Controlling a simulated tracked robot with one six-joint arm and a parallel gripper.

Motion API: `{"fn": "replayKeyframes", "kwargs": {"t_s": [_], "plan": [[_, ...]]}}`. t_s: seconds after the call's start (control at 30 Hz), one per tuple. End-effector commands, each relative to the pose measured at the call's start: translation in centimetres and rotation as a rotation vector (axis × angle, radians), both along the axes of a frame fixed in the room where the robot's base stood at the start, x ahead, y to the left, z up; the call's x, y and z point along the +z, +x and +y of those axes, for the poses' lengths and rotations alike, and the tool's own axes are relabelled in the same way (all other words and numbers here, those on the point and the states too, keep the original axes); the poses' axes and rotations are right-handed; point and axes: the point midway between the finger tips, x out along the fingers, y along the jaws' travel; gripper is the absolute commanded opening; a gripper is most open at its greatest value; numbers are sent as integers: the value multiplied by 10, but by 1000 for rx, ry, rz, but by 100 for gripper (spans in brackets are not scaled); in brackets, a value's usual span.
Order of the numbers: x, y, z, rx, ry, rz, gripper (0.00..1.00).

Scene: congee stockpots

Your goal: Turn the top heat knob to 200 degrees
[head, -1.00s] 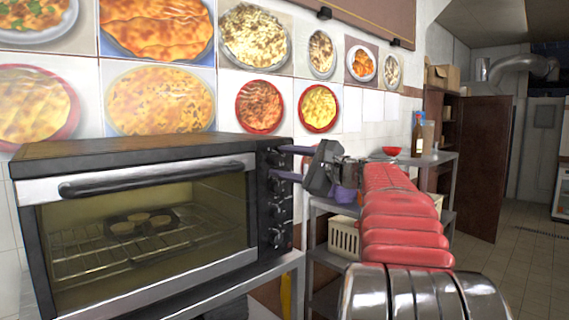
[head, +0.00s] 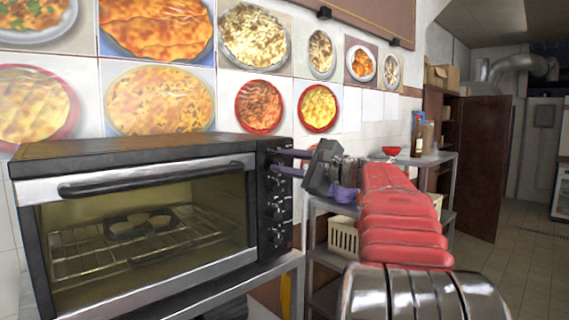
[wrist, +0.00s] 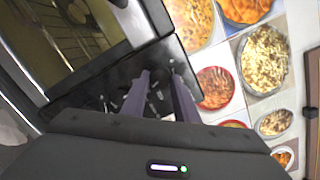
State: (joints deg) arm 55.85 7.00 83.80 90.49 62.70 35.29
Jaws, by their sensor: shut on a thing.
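The black and silver oven (head: 140,146) stands at the left in the head view. Its control panel (head: 276,234) has a column of dark knobs along the right side. My gripper (head: 277,160) reaches in from the right, with its two purple fingers at the top knob. The fingers are shut on that knob, which they largely hide in the head view. In the wrist view, my gripper's fingers (wrist: 160,76) point at the dark panel (wrist: 101,86), on either side of the top knob. The knob's pointer and degree marks cannot be read.
A metal shelf (head: 330,206) with a cream basket (head: 343,238) stands right of the oven. Food pictures cover the wall behind. The floor at the right is clear.

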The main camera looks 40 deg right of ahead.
Motion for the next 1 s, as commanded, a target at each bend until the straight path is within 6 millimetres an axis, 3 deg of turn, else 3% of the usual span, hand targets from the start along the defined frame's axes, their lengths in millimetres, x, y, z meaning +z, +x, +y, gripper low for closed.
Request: {"fn": "replayKeyframes", "kwargs": {"t_s": [0.37,1.0], "plan": [[-2,0,1,5,-100,2,5],[-1,1,2,9,-567,-10,5]]}}
